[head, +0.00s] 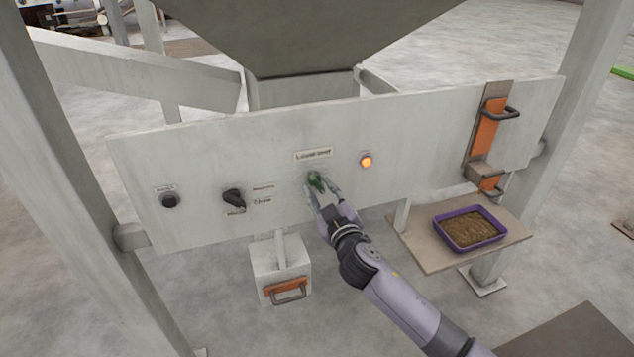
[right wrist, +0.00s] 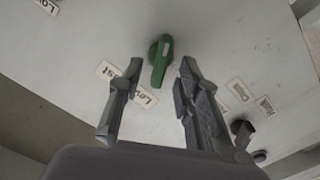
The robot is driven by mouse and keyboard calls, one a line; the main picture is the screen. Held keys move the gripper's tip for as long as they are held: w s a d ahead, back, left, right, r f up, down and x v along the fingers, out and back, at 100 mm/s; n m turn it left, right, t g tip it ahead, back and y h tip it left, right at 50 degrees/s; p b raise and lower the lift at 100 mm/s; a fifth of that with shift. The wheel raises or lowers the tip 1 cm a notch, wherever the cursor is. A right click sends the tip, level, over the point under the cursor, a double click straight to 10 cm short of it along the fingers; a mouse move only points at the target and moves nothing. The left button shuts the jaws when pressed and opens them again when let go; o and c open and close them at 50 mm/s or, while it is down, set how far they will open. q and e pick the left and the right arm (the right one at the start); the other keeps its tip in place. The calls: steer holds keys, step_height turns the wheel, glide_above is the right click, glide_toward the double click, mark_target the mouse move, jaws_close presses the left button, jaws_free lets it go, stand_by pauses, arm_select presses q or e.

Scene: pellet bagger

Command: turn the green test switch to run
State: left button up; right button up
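The green test switch (head: 316,181) sits on the pale panel (head: 420,130), below a printed label. In the right wrist view the green switch (right wrist: 161,60) shows its elongated handle, a little tilted, with a pale mark on it. My right gripper (head: 318,196) is at the switch in the head view. In the right wrist view its two fingers (right wrist: 155,85) are apart, with the lower end of the handle in line with the gap between them. No contact shows, and the gripper holds nothing. My left gripper is not in view.
A black selector switch (head: 234,198) and a dark round button (head: 170,200) are left of the green switch. A lit orange lamp (head: 366,161) is at its right. A purple tray (head: 470,228) of pellets stands on a shelf at lower right. Orange handled parts (head: 487,130) are on the panel's right.

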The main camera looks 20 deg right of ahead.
mark_target(318, 186)
steer(key=shift+w+a, duration=0.1)
steer(key=shift+w, duration=1.6)
steer(key=shift+c, duration=0.4)
jaws_close()
